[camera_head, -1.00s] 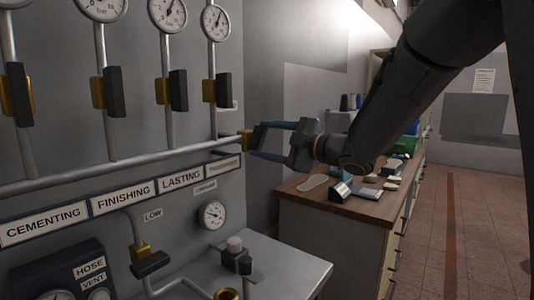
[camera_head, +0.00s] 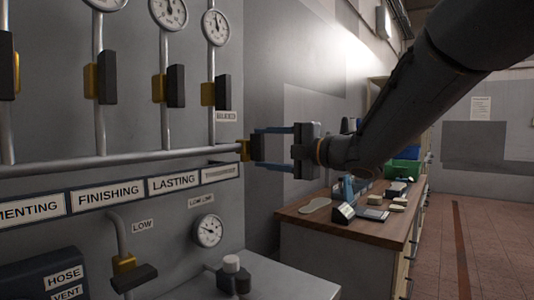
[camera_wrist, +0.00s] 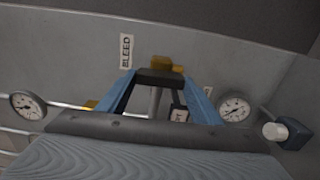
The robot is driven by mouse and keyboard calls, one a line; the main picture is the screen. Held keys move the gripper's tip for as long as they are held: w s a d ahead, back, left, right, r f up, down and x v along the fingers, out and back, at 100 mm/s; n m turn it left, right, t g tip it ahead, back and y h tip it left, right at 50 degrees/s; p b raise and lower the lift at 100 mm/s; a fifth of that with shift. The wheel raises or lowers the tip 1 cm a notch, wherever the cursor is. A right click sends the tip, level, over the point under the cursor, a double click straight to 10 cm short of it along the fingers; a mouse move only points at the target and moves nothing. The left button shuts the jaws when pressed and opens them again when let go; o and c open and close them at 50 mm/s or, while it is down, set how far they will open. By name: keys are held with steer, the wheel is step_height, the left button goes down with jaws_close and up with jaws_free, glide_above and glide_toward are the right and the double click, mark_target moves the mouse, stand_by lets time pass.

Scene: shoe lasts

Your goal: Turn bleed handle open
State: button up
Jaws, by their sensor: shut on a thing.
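The bleed handle (camera_head: 258,148) is a black lever on a brass valve body (camera_head: 244,150) at the right end of the horizontal pipe. My gripper (camera_head: 264,148) reaches it from the right, and its two blue fingers lie above and below the lever. In the wrist view the fingers (camera_wrist: 158,80) are closed on both ends of the black handle (camera_wrist: 159,76), with brass behind it. A "BLEED" label (camera_head: 227,116) is on the panel above; it also shows in the wrist view (camera_wrist: 126,51). The fingers partly hide the handle.
Several valves with black levers (camera_head: 222,93) and gauges (camera_head: 215,27) stand above the pipe (camera_head: 120,160). A wooden-topped bench (camera_head: 325,220) holding small items stands under my arm. The floor at right is clear.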

stand_by(0.3)
steer(key=o, duration=1.1)
steer(key=shift+a, duration=0.15)
steer(key=shift+c, duration=0.2)
steer(key=shift+s+d, duration=0.1)
steer(key=shift+d, duration=0.15)
steer(key=v, duration=0.7)
steer(key=shift+s+d+b, duration=0.2)
steer(key=shift+b, duration=0.15)
